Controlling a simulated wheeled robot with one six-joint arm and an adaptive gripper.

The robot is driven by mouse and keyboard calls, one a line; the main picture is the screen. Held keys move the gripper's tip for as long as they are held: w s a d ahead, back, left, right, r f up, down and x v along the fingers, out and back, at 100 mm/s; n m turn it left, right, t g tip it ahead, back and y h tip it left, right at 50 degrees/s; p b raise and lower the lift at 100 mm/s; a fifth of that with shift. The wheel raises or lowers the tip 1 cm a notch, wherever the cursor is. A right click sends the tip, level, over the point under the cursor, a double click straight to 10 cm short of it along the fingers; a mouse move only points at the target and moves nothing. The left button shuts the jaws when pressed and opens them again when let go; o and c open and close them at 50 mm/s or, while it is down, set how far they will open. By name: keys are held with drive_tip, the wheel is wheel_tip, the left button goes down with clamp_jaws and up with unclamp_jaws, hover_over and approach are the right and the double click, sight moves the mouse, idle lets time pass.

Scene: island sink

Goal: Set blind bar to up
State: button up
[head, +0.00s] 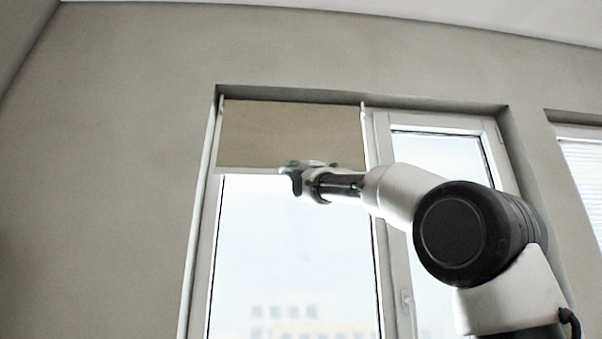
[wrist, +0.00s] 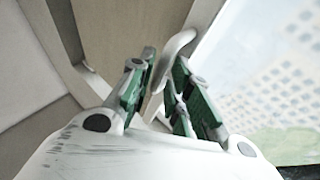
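The blind (head: 290,125) is a beige sheet covering the top part of the left window pane. The blind bar (head: 250,171) is the pale strip along its lower edge. My gripper (head: 293,172) is at the bar, right of its middle, and hides part of it. In the wrist view, my gripper's green-padded fingers (wrist: 158,75) are drawn close together on either side of a pale curved piece of the bar (wrist: 178,45). The exact contact between the pads and the bar is partly hidden.
The window frame (head: 210,215) borders the blind on the left. A second, narrower pane (head: 440,160) stands on the right behind my arm. Bright glass lies open below the bar. Plain wall (head: 110,150) surrounds the window recess.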

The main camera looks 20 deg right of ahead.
drive_tip(key=v, duration=1.1)
drive_tip(key=shift+s+d, duration=0.1)
drive_tip(key=shift+s, duration=0.05)
